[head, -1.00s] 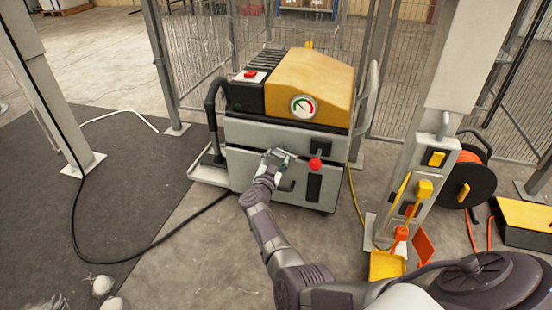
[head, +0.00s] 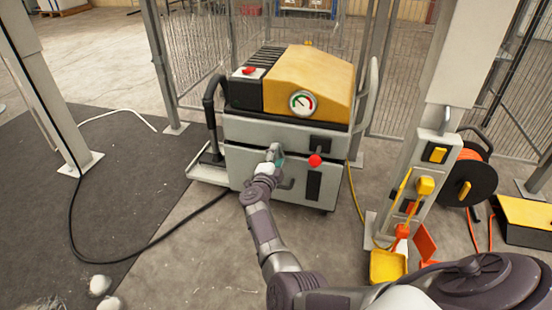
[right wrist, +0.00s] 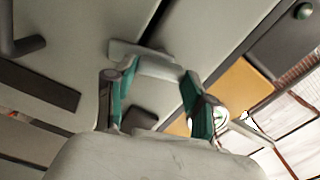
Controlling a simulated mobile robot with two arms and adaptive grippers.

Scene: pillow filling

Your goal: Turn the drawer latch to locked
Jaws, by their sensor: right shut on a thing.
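The grey machine (head: 245,132) with a yellow top stands in the middle of the head view. My right gripper (head: 275,156) is at its front, by the seam above the lower drawer (head: 240,165). In the right wrist view the teal pads of my right gripper (right wrist: 158,100) stand on either side of a small light grey bar, the drawer latch (right wrist: 150,62). The gripper is shut on it. My fingers hide the latch in the head view, and its exact angle is hard to tell. My left gripper is not in view.
A red ball knob (head: 315,160) sticks out just right of my gripper, below a dark block (head: 320,144). A dark drawer handle (head: 287,184) is just below. A post with yellow fittings (head: 425,186) and a cable reel (head: 468,182) stand at right.

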